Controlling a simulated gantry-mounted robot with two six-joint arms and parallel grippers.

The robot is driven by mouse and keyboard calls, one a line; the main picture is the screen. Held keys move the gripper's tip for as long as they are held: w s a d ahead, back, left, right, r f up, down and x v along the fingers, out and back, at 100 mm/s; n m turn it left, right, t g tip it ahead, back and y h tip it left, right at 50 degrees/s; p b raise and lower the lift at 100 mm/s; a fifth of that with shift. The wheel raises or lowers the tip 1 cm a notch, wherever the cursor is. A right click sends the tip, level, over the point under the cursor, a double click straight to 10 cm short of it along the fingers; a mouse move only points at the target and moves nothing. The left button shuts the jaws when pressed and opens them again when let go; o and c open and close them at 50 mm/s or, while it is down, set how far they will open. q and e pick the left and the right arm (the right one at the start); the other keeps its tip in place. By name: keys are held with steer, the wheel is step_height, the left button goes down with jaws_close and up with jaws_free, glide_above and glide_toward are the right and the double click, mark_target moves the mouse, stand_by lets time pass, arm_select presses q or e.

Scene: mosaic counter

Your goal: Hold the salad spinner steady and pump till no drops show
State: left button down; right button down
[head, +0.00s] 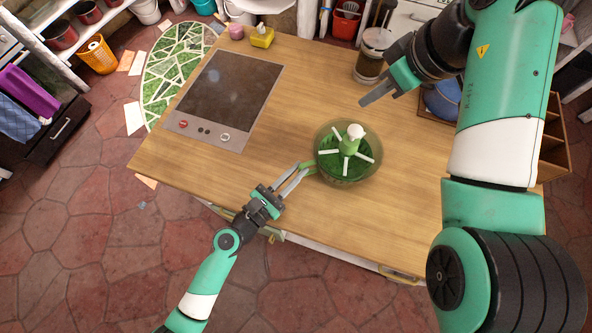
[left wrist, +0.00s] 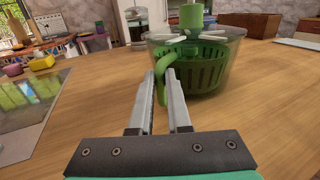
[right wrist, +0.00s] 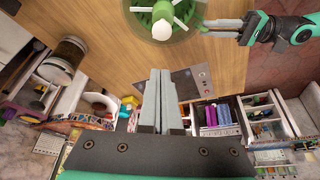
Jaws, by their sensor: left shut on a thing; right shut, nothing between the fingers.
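The salad spinner (head: 341,172) stands upright on the wooden counter, a clear bowl with a green basket inside. Its lid has white spokes and a green post with a white pump knob (head: 355,131) on top. My left gripper (head: 305,170) is shut on the spinner's green side handle (left wrist: 160,78), at the bowl's left side. My right gripper (head: 363,103) is shut and empty, in the air above and behind the spinner, apart from the knob. In the right wrist view the knob (right wrist: 162,29) is at the top. I cannot make out any drops on the bowl.
A dark cooktop (head: 228,92) is set in the counter at left. A lidded glass jar (head: 372,58) stands behind the spinner, near my right gripper. A yellow box (head: 262,38) and a pink item (head: 236,32) are at the back. The counter front right of the spinner is clear.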

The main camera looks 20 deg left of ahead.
mark_target(357, 130)
steer(key=shift+f, duration=3.35)
steer(key=shift+f, duration=1.85)
steer(key=shift+r, duration=1.35)
steer(key=shift+f, duration=0.1)
stand_by(0.8)
stand_by(0.5)
